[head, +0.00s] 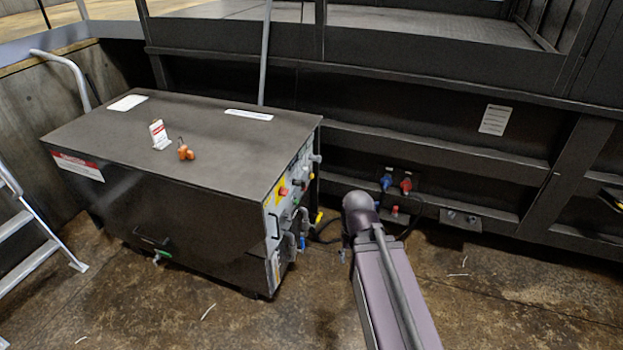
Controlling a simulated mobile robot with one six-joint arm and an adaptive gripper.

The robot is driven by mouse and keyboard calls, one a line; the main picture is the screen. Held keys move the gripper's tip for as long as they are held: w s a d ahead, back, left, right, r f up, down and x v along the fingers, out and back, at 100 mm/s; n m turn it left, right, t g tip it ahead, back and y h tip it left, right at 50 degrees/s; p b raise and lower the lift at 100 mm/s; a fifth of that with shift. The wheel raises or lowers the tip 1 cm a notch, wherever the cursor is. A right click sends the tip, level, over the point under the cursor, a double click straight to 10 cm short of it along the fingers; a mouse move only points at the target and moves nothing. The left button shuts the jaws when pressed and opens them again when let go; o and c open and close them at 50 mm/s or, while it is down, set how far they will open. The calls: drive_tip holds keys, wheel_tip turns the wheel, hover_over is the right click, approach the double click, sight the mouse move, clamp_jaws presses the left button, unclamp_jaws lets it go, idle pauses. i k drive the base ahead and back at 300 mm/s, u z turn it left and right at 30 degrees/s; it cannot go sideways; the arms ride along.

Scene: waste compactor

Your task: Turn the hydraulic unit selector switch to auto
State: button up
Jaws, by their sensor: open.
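The hydraulic unit (200,135) is a large dark metal box on the floor at left centre in the head view. Its control panel (272,223) is on the narrow right side, seen at a steep angle. The panel carries a red knob on a yellow label (282,190), several small dark and grey controls and a yellow-tipped part (319,217) low on its right edge. I cannot tell which control is the selector switch, or its position. My arm rises from the bottom right of centre, with its rounded joint to the right of the panel. My gripper is not visible.
An orange padlock-like item (185,152) and a white-red tag (159,134) lie on the unit's top. Blue and red connectors (405,186) with cables are on the dark compactor wall behind. A ladder (35,235) stands at left. Floor at right is mostly clear.

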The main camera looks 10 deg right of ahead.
sight(298, 183)
drive_tip(key=z, duration=0.35)
drive_tip(key=i, duration=1.1)
drive_tip(key=u, duration=0.1)
